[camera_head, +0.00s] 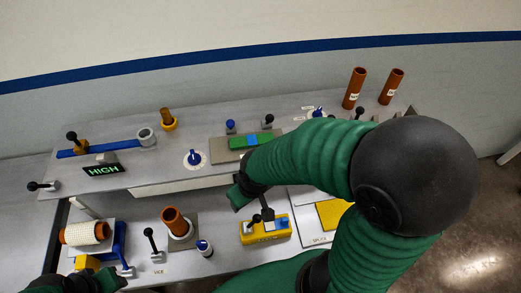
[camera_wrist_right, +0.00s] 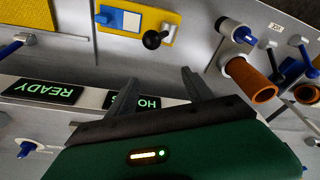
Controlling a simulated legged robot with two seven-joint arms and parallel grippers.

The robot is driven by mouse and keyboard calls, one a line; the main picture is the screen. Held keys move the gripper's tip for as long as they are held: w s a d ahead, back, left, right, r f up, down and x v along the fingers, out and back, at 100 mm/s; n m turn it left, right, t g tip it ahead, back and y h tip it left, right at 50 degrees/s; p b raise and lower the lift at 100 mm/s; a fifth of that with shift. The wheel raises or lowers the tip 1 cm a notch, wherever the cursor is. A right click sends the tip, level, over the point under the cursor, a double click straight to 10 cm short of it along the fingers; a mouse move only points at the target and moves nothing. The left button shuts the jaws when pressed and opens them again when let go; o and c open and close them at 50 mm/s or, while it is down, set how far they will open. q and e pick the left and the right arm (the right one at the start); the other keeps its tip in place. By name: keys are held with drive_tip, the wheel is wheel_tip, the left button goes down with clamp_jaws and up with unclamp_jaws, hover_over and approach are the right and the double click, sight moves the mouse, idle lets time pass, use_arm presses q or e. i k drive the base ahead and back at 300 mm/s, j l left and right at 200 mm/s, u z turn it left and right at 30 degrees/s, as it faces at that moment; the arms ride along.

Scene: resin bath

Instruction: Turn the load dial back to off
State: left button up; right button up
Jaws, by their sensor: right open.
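Two blue dials on white discs show in the head view: one dial (camera_head: 193,158) mid-shelf, another dial (camera_head: 318,112) farther right at the back, beside small labels. I cannot read which is the load dial. A blue knob on a white disc (camera_wrist_right: 28,149) also shows at the left of the right wrist view. My right gripper (camera_wrist_right: 158,78) is open and empty, its fingers in front of the shelf face; in the head view its hand (camera_head: 239,193) is over the front edge of the shelf. My left gripper (camera_head: 112,281) is at the bottom left, fingers hidden.
A yellow block with a black-knobbed lever (camera_head: 265,230), an orange cup (camera_head: 176,222) and a white roll (camera_head: 85,233) stand below. Orange tubes (camera_head: 354,88) stand at the back right.

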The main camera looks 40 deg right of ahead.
sight(194, 158)
drive_tip(key=k+z, duration=0.2)
drive_tip(key=z, duration=0.25)
drive_tip(key=k+z, duration=0.2)
drive_tip(key=z, duration=0.25)
